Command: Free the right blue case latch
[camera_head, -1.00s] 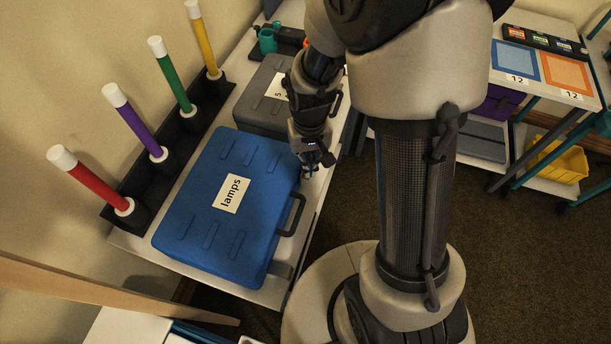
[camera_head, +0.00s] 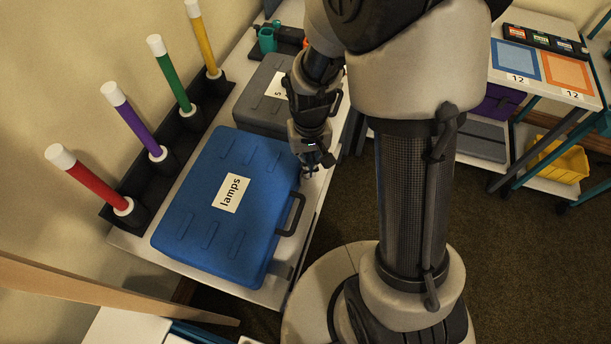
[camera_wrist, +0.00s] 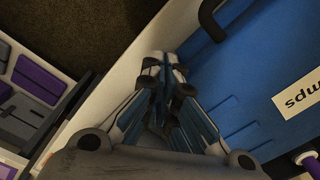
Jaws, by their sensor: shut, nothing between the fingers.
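The blue case (camera_head: 208,215) with a "lamps" label lies closed and flat on the white table. Its dark handle (camera_head: 294,214) sticks out from the side facing me. My gripper (camera_head: 311,172) is shut and empty at the case's far front corner, beside that edge. In the wrist view the shut fingers (camera_wrist: 164,62) point along the edge of the blue case (camera_wrist: 245,75), and the handle (camera_wrist: 208,22) shows ahead of them. I cannot make out the right latch; my gripper may hide it. A grey latch-like piece (camera_head: 282,270) shows at the near front corner.
A grey case (camera_head: 258,100) stands just beyond the blue one. A black rack (camera_head: 140,180) with several coloured, white-capped sticks runs along the wall. A shelf unit with a yellow bin (camera_head: 560,160) stands to the right, with clear floor between.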

